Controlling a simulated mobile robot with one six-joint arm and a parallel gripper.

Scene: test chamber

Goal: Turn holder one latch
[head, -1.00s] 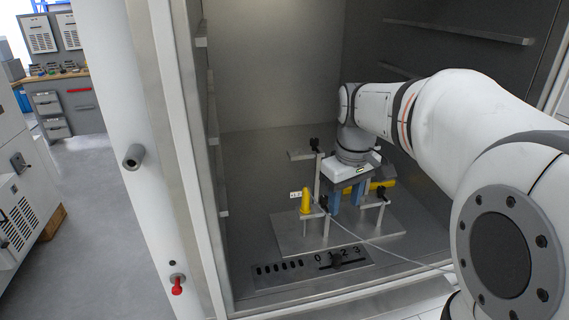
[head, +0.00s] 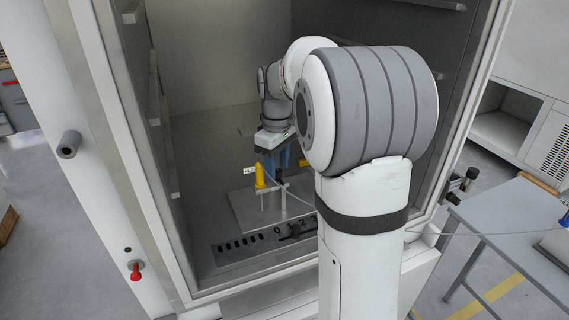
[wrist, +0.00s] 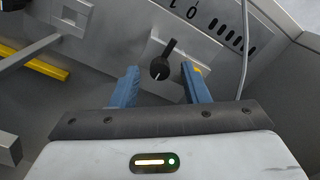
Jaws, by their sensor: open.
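My gripper (head: 270,165) is over the metal fixture inside the chamber. In the wrist view its two blue fingers (wrist: 161,76) are apart and empty. In the head view the latch is mostly hidden by my gripper. A yellow upright piece (head: 260,176) stands left of the gripper, beside a small white label (head: 249,170).
The fixture stands on a grey base plate (head: 240,215). A numbered panel with slots (head: 238,249) lies in front. A yellow bar (wrist: 40,65) lies left in the wrist view. A thin cable (wrist: 245,50) passes on the right. The chamber's left wall and door frame are close.

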